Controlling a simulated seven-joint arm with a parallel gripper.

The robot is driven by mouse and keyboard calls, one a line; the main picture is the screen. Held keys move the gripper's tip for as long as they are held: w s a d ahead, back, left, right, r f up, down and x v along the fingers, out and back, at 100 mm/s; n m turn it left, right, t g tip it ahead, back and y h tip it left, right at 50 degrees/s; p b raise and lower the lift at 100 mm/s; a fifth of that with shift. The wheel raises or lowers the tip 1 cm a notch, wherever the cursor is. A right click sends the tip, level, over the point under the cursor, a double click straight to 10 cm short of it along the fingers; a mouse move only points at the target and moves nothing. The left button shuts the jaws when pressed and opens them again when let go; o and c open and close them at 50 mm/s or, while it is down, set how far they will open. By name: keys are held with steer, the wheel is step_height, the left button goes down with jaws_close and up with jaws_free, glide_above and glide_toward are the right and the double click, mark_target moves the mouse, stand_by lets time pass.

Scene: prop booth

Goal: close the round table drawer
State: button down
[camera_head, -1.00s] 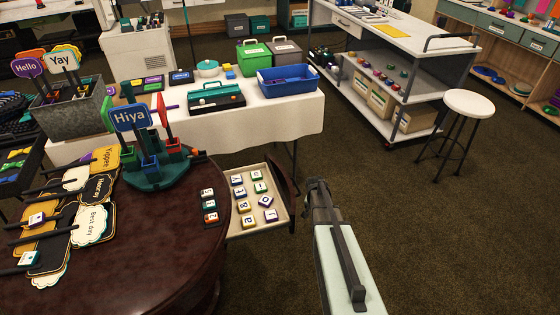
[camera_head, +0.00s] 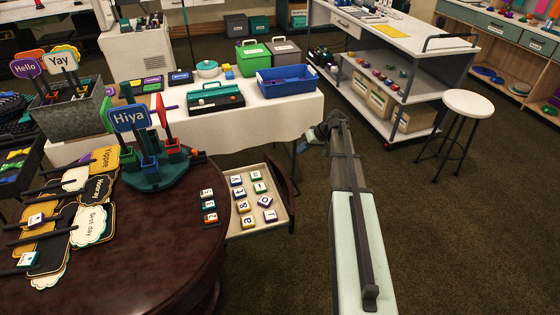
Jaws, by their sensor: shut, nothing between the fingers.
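The round table (camera_head: 120,255) is dark, glossy wood at the lower left. Its drawer (camera_head: 234,233) is pulled out to the right, with a pale tray inside and a dark curved front panel (camera_head: 283,178) at the outer end. Several letter blocks (camera_head: 265,201) lie in the drawer. My gripper (camera_head: 304,144) is at the far end of my arm, beyond the drawer's upper right corner and apart from the front panel in the picture. It is small and partly hidden by my wrist, and appears shut and empty.
Several message signs (camera_head: 92,224), a sign holder (camera_head: 155,176) and a short row of blocks (camera_head: 209,207) are on the round table. A white-clothed table (camera_head: 290,113) stands behind. A white stool (camera_head: 468,103) is at right. Carpet right of the drawer is clear apart from my arm.

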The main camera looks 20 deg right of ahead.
steer(key=w+a+f, duration=0.3)
steer(key=a+f, duration=0.4)
steer(key=a, duration=0.2)
steer(key=shift+w+f, duration=0.25)
steer(key=shift+w, duration=0.15)
steer(key=a, duration=2.2)
steer(key=shift+a, duration=0.15)
